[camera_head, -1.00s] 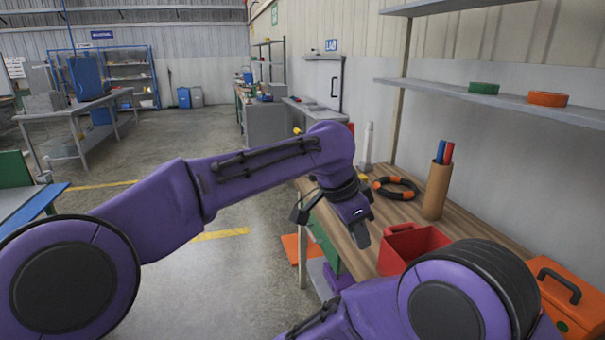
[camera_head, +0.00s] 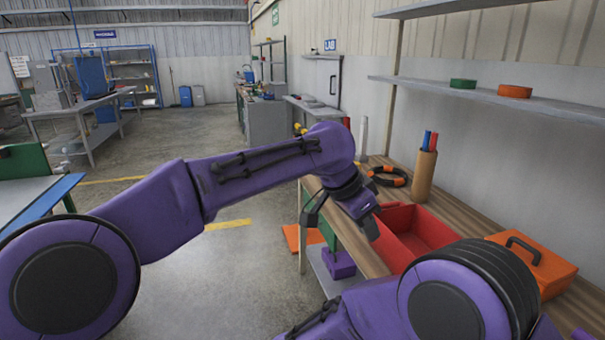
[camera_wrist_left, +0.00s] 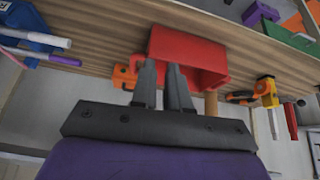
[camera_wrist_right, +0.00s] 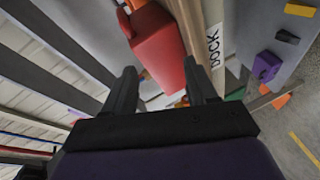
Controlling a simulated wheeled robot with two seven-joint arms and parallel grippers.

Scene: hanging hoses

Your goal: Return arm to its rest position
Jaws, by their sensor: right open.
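My purple left arm reaches in from the left, and its left gripper (camera_head: 366,228) hangs over the bench edge beside the red open bin (camera_head: 412,235). In the left wrist view its two fingers (camera_wrist_left: 162,75) stand a narrow gap apart in front of the red bin (camera_wrist_left: 185,50). Nothing shows between them. My right arm fills the lower right of the head view, and its gripper is out of that view. In the right wrist view the right gripper (camera_wrist_right: 163,85) is open with fingers wide apart and empty, near a red case or bin (camera_wrist_right: 158,45).
The wooden bench (camera_head: 455,210) carries an orange toolbox (camera_head: 535,262), a brown tube with markers (camera_head: 424,175) and a black and orange ring (camera_head: 388,176). A shelf (camera_head: 490,98) hangs above it. A blue-edged table (camera_head: 35,205) stands left. Open floor (camera_head: 200,140) lies between.

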